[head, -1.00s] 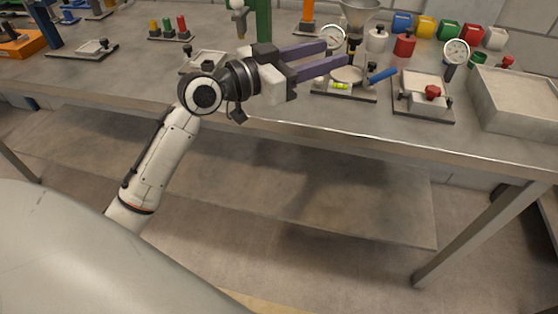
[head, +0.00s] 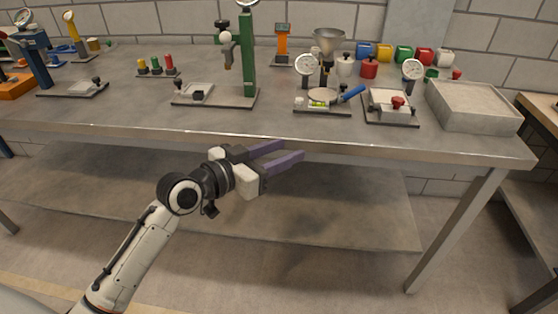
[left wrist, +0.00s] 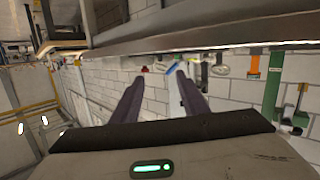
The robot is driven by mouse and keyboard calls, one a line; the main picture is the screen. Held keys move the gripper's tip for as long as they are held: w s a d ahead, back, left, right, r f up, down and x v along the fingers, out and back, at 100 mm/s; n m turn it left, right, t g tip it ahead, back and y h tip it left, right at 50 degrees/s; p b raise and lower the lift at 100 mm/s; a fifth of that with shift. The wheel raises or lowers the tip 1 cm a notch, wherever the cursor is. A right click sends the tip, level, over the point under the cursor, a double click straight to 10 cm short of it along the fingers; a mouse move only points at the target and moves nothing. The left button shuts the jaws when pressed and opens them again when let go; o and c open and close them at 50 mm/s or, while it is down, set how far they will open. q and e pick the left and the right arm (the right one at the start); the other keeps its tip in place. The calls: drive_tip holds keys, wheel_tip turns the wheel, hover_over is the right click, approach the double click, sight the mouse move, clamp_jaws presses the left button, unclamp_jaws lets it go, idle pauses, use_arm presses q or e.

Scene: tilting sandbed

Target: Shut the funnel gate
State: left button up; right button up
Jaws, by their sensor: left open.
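The grey metal funnel (head: 327,40) stands upright at the back of the bench, on a small stand behind a round dial gauge (head: 305,65). Below it is a base plate (head: 322,107) with a round pan, a yellow-green level and a blue handle (head: 352,92). The gate under the funnel is too small to make out. My left gripper (head: 293,150) is open and empty, its two purple fingers pointing right, just in front of the bench edge and apart from the funnel. The blue handle also shows between the fingers in the left wrist view (left wrist: 174,67). My right gripper is not in view.
A green column (head: 247,60) stands left of the funnel. A plate with a red knob (head: 397,103) and a grey open box (head: 470,105) are to the right. Several coloured jars line the back. The bench front edge (head: 400,150) lies close to my fingers.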

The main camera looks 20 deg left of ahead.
use_arm(q)
drive_tip(key=shift+s+f, duration=0.3)
drive_tip(key=shift+f, duration=0.25)
